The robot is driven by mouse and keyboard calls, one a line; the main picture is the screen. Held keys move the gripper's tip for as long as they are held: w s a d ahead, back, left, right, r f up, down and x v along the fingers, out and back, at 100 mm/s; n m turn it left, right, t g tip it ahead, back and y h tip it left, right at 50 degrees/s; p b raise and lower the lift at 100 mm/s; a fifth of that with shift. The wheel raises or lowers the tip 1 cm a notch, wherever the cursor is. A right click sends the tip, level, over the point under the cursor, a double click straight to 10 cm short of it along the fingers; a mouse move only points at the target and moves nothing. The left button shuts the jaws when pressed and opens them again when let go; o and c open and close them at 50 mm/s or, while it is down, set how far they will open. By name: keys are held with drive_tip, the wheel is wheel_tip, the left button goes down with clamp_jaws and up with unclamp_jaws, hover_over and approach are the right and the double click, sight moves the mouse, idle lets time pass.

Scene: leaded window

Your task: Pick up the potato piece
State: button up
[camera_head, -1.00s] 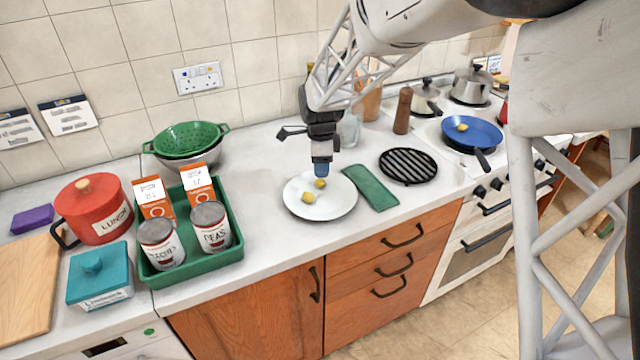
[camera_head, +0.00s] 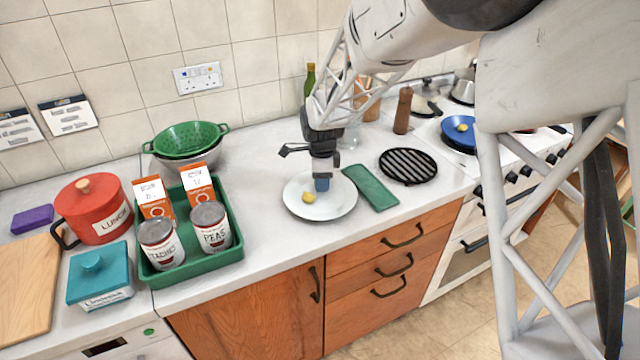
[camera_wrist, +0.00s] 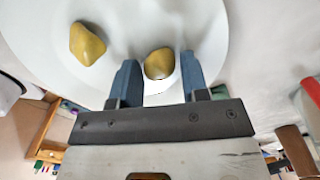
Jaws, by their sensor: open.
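Two yellow potato pieces are on the white plate (camera_head: 335,208). One potato piece (camera_head: 308,197) shows to the left of my gripper (camera_head: 322,188) in the head view, and it is at the upper left in the wrist view (camera_wrist: 87,44). The other potato piece (camera_wrist: 159,64) is between the two blue fingers of my gripper (camera_wrist: 160,72) in the wrist view. In the head view that piece is hidden by the gripper. The fingers are open and low over the plate. A third potato piece (camera_head: 461,127) lies in the blue pan (camera_head: 455,135) on the stove.
A green cloth or board (camera_head: 371,187) lies just right of the plate, with a black round grill (camera_head: 408,166) beyond it. A green tray (camera_head: 190,262) with cans and cartons stands to the left. Counter around the plate's left side is clear.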

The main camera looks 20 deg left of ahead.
drive_tip(key=c, duration=0.7)
drive_tip(key=shift+r, duration=0.7)
wheel_tip(320, 180, up, 2)
drive_tip(key=shift+r, duration=0.1)
drive_tip(key=s+d, duration=0.3)
drive_tip(key=s, duration=0.1)
drive_tip(key=s+d+r, duration=0.1)
drive_tip(key=s+d, duration=0.1)
drive_tip(key=s, duration=0.3)
drive_tip(key=s+d, duration=0.3)
drive_tip(key=s, duration=0.1)
drive_tip(key=shift+s+d+r, duration=0.2)
drive_tip(key=shift+s+d, duration=0.05)
drive_tip(key=shift+d, duration=0.05)
